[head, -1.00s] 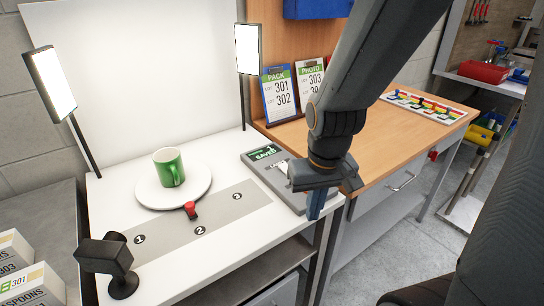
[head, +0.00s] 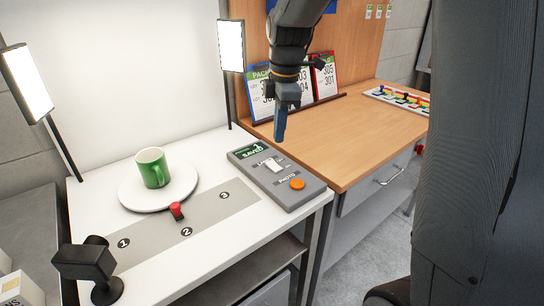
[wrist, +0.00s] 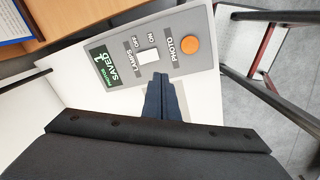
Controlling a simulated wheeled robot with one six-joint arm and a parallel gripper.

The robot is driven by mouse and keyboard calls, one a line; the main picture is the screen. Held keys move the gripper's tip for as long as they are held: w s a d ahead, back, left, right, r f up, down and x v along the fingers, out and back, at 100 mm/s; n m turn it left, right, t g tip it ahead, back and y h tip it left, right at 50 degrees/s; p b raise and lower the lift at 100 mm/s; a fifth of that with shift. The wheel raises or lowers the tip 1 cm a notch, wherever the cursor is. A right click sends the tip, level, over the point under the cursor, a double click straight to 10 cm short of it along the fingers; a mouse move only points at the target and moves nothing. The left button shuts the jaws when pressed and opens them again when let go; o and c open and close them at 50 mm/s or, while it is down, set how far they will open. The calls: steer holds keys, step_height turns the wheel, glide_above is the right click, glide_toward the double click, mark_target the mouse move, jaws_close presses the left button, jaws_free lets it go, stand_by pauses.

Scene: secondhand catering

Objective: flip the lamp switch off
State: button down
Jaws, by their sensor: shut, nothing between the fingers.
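The control box (head: 290,193) lies at the right edge of the white table. Its white lamp switch (head: 272,165) sits between a small green-lit display and an orange photo button (head: 297,184). The wrist view shows the switch (wrist: 148,56) beside the ON and OFF lettering; its tilt is hard to tell. Both lamp panels, left (head: 27,83) and right (head: 231,46), glow white. My gripper (head: 280,138) is shut and empty, pointing down above the box, apart from it in the head view. In the wrist view its fingertips (wrist: 158,78) appear just beside the switch.
A green mug (head: 152,168) stands on a round white turntable (head: 129,194) with a red knob (head: 176,210). A black camera (head: 88,262) stands at the front left. A wooden bench (head: 365,130) with cards and a coloured strip adjoins on the right.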

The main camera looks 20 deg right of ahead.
mark_target(271, 163)
steer(key=w+r+n, duration=0.2)
steer(key=n, duration=0.1)
steer(key=w+r+n, duration=0.1)
steer(key=w+n, duration=0.1)
steer(key=shift+d, duration=0.1)
steer(key=shift+f, duration=0.15)
steer(key=f+p, duration=0.1)
steer(key=f, duration=0.3)
steer(key=w+f+p, duration=0.1)
steer(key=f, duration=0.4)
steer(key=f+p, duration=0.2)
steer(key=f, duration=0.2)
steer(key=shift+w+a+f, duration=0.3)
steer(key=shift+a+f, duration=0.05)
steer(key=shift+d, duration=0.1)
